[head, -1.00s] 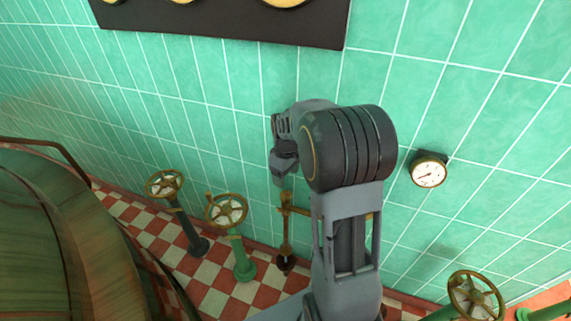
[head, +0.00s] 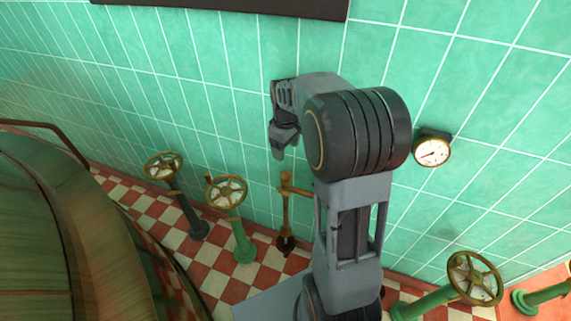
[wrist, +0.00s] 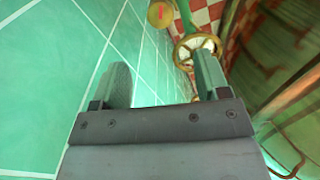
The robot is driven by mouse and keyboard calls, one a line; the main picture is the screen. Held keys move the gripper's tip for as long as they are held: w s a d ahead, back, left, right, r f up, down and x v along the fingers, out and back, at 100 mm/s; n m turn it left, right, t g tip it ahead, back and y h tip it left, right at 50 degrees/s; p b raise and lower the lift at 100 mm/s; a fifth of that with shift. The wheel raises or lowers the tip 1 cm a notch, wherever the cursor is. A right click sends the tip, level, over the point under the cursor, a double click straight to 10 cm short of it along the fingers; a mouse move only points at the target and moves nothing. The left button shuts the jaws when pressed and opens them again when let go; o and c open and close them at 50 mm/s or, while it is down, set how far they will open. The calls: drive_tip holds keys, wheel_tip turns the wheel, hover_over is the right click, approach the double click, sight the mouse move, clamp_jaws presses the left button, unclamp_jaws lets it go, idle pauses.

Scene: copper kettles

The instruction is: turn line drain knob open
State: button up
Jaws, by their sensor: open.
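No label for the line drain knob is readable, so I cannot tell which fitting it is. In the head view, a brass-rimmed handwheel (head: 226,192) stands on a green post, with another handwheel (head: 163,167) on a dark post to its left. A brass fitting (head: 286,205) with a crossbar stands upright by the wall. My gripper (head: 284,146) is open and empty, above these fittings and apart from them. In the wrist view, my gripper (wrist: 163,82) shows two spread fingers. A handwheel (wrist: 196,50) lies beyond the right finger, partly hidden by it.
A large copper kettle (head: 50,230) fills the left side. The green tiled wall (head: 200,110) is close behind my gripper, with a round gauge (head: 433,150) on it. Another handwheel (head: 474,278) stands at lower right. A yellow disc with a red mark (wrist: 160,14) shows in the wrist view.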

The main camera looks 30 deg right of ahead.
drive_tip(key=f+b, duration=0.1)
drive_tip(key=w+f+b, duration=0.1)
drive_tip(key=b, duration=0.1)
drive_tip(key=f+b, duration=0.1)
drive_tip(key=b, duration=0.1)
drive_tip(key=shift+w+d+f+m+t, duration=0.15)
drive_tip(key=shift+w+f+m+t, duration=0.15)
drive_tip(key=shift+w+t, duration=0.1)
drive_tip(key=m+b, duration=0.2)
drive_tip(key=b, duration=0.1)
wheel_tip(320, 180, up, 5)
drive_tip(key=m+b, duration=0.6)
drive_tip(key=m, duration=2.7)
hover_over(286, 174)
drive_tip(key=shift+g, duration=0.4)
wheel_tip(286, 174, down, 13)
drive_tip(key=b, duration=0.4)
drive_tip(key=shift+s+b, duration=0.1)
drive_tip(key=shift+b, duration=0.3)
drive_tip(key=shift+c, duration=0.5)
